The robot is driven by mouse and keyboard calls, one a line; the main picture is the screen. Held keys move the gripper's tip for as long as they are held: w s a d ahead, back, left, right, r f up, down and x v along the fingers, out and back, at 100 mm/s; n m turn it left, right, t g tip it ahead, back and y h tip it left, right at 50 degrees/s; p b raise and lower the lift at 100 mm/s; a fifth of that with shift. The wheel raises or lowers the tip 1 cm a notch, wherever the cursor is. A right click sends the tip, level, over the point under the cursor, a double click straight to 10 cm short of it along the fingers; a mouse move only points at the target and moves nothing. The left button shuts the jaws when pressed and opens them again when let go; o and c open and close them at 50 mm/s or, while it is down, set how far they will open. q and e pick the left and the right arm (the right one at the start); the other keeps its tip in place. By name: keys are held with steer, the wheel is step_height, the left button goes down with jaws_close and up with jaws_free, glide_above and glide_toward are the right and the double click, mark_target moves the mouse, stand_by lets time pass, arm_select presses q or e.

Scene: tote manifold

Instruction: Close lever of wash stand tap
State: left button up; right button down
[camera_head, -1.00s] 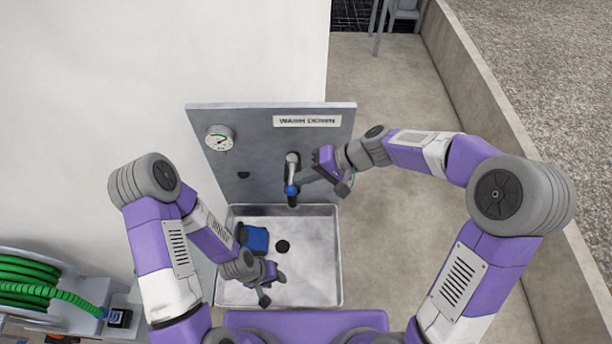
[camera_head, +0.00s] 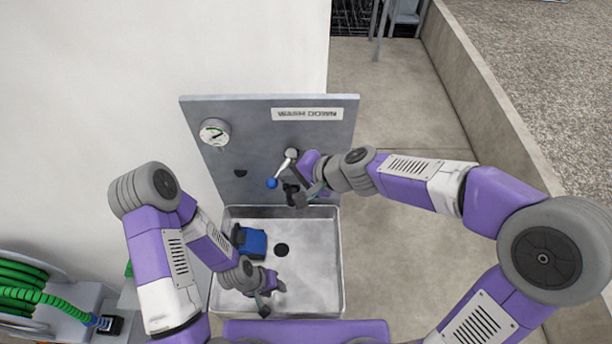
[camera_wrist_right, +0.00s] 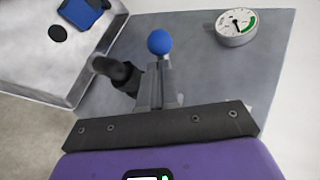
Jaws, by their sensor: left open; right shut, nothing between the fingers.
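The tap lever with a blue ball end (camera_head: 272,183) slants down and to the left from its pivot (camera_head: 291,154) on the grey panel. The dark spout (camera_head: 290,190) is just below it, partly hidden by my right gripper. My right gripper (camera_head: 303,198) is shut and empty, just right of the lever. In the right wrist view the blue ball (camera_wrist_right: 160,41) shows just beyond my right fingers (camera_wrist_right: 158,85); whether they touch the lever I cannot tell. My left gripper (camera_head: 270,298) is open and empty over the basin.
The metal basin (camera_head: 325,255) under the tap holds a blue object (camera_head: 252,242) and has a dark drain (camera_head: 281,250). A gauge (camera_head: 214,132) and a label (camera_head: 307,114) are on the panel. A green hose reel (camera_head: 25,285) stands at the lower left.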

arm_select(q)
steer(key=shift+r, duration=0.15)
arm_select(e)
steer(key=a+m+t+h+p, duration=0.2)
steer(key=m, duration=0.1)
steer(key=a+m+t+h+p, duration=0.1)
steer(key=a+m, duration=0.1)
steer(key=shift+w+r+t, duration=0.15)
steer(key=shift+w+t, duration=0.15)
steer(key=shift+w, duration=0.05)
arm_select(q)
step_height(320, 180, up, 7)
steer(key=p, duration=0.4)
arm_select(e)
steer(key=w+m+h, duration=0.1)
steer(key=m, duration=0.1)
steer(key=w+a+m+t+h, duration=0.1)
steer(key=m+h, duration=0.1)
steer(key=w+a+m+h, duration=0.1)
steer(key=h, duration=0.1)
steer(key=shift+w+a+m+t, duration=0.1)
steer(key=shift+a+m+t, duration=0.2)
steer(key=shift+m, duration=0.1)
steer(key=shift+w, duration=0.1)
